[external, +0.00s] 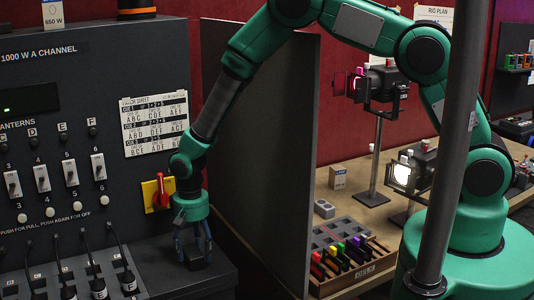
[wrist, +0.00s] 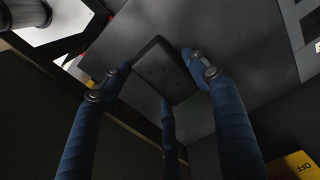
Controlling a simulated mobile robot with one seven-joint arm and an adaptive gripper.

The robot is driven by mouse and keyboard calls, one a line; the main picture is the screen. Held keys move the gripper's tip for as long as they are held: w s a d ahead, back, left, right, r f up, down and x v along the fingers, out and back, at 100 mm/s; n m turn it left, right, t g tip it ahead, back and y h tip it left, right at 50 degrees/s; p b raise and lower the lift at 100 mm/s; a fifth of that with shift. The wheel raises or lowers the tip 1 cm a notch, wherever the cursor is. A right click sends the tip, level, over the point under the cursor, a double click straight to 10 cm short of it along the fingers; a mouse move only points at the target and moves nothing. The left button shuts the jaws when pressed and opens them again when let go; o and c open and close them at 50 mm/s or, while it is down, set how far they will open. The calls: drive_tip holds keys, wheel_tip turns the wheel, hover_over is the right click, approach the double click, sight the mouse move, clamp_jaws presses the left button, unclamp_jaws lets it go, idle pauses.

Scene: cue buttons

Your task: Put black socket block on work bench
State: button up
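The black socket block (wrist: 165,72) is a dark rounded box between my blue fingertips in the wrist view. In the external view a dark shape (external: 195,258) sits low between the fingers, over the dark ledge below the dimmer rack. My gripper (external: 195,250) points down there, its fingers spread around the block. The fingertips lie close beside the block on both sides; whether they press on it cannot be told. The wooden work bench (external: 372,216) stands to the right, behind a dark partition.
A tall grey partition (external: 265,130) stands between rack and bench. The bench carries a tray (external: 335,285) of coloured pieces, a grey block (external: 324,209), a small box (external: 338,177) and lamps (external: 380,85). A red rotary switch (external: 159,191) is just left of my wrist.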

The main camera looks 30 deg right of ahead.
sight(198, 253)
drive_tip(key=shift+r, duration=0.1)
idle(0.3)
wheel_tip(198, 253, up, 12)
drive_tip(key=shift+r+b, duration=0.1)
drive_tip(key=shift+b, duration=0.8)
drive_tip(key=shift+o, duration=0.6)
drive_tip(key=shift+s+d+r+t+b, duration=0.1)
drive_tip(key=shift+s+r+t+b, duration=0.05)
drive_tip(key=shift+s+t+b, duration=0.85)
drive_tip(key=shift+w, duration=0.1)
